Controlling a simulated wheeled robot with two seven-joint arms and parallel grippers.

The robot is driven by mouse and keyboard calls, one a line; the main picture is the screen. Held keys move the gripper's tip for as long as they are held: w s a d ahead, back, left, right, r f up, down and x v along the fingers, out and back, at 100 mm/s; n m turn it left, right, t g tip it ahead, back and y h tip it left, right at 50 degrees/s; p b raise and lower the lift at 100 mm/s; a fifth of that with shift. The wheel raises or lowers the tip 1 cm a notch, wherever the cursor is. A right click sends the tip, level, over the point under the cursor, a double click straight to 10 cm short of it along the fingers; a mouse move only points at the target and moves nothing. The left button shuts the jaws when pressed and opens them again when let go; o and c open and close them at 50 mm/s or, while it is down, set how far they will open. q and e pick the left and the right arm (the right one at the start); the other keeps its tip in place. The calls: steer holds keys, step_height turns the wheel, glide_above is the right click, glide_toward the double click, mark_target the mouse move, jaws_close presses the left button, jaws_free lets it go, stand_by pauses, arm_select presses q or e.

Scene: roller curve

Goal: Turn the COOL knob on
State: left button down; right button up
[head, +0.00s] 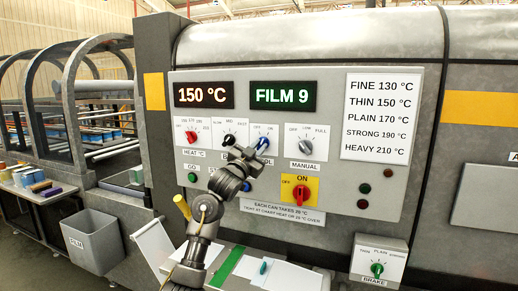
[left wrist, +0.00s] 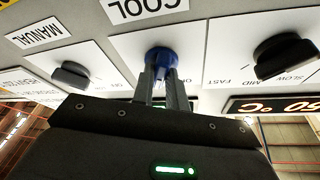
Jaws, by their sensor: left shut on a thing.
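The blue COOL knob (head: 264,143) sits on the control panel (head: 225,215), between the black speed knob and the grey MANUAL knob. My left gripper (head: 256,151) reaches up to it from below and partly hides its label plate. In the left wrist view, which is upside down, the knob (left wrist: 161,58) is between the two fingers of my left gripper (left wrist: 162,76), which are shut on it. The COOL label (left wrist: 148,8) is readable there. The knob's pointer is hidden, so its exact setting cannot be told. My right gripper is not in view.
The red heat knob (head: 191,136), black speed knob (head: 229,139) and MANUAL knob (head: 305,146) flank the COOL knob. Below are a yellow-plated red switch (head: 300,192) and a green GO button (head: 192,177). A BRAKE box (head: 379,262) stands lower right, a grey FILM bin (head: 92,240) lower left.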

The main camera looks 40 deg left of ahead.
arm_select(q)
steer(key=shift+r, duration=0.1)
steer(key=c, duration=1.4)
jaws_free()
steer(key=b+v, duration=0.3)
steer(key=v, duration=0.8)
steer(key=shift+w, duration=0.2)
